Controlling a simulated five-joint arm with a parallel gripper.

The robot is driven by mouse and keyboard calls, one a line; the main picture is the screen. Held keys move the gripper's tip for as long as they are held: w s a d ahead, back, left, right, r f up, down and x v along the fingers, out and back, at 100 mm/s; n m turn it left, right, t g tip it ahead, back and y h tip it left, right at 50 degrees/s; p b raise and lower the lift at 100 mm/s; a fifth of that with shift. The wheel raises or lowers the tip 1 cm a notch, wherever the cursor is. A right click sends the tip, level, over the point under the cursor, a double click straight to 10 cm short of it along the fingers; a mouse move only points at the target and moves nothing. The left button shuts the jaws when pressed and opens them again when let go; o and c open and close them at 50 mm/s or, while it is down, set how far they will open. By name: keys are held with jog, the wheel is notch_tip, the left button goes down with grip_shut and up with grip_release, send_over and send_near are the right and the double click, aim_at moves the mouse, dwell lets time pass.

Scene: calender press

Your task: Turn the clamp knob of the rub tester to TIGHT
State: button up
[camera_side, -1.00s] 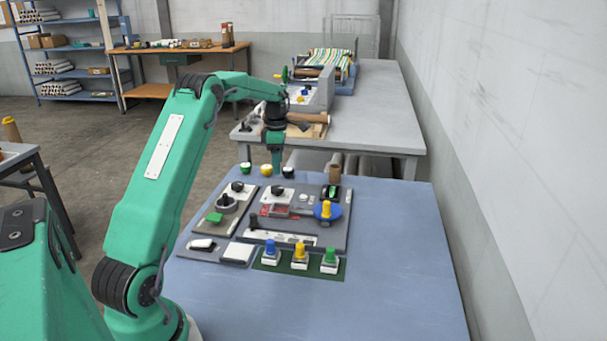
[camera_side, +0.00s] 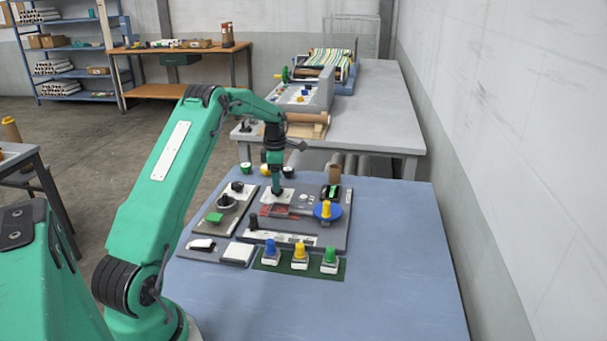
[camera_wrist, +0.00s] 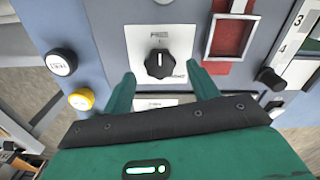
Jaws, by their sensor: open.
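A black knob (camera_wrist: 160,65) sits on a white square plate (camera_wrist: 136,45) in the wrist view. A light mark on it points up, toward a small label at the plate's top; another label lies at its lower right. Both labels are too blurred to read surely. My gripper (camera_wrist: 162,78) is open, its two green fingertips apart on either side below the knob, not closed on it. In the side view my gripper (camera_side: 277,187) points down right over the white plate (camera_side: 287,201) and mostly hides the knob. I cannot tell whether it touches it.
White (camera_wrist: 61,62) and yellow (camera_wrist: 80,99) buttons stand at left. Blue, yellow and green pegs (camera_side: 300,252) stand in front. The blue table's right side (camera_side: 400,260) is clear.

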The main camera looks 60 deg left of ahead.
jog(key=shift+f, duration=1.1)
jog(key=shift+c, duration=0.5)
jog(key=c, duration=0.9)
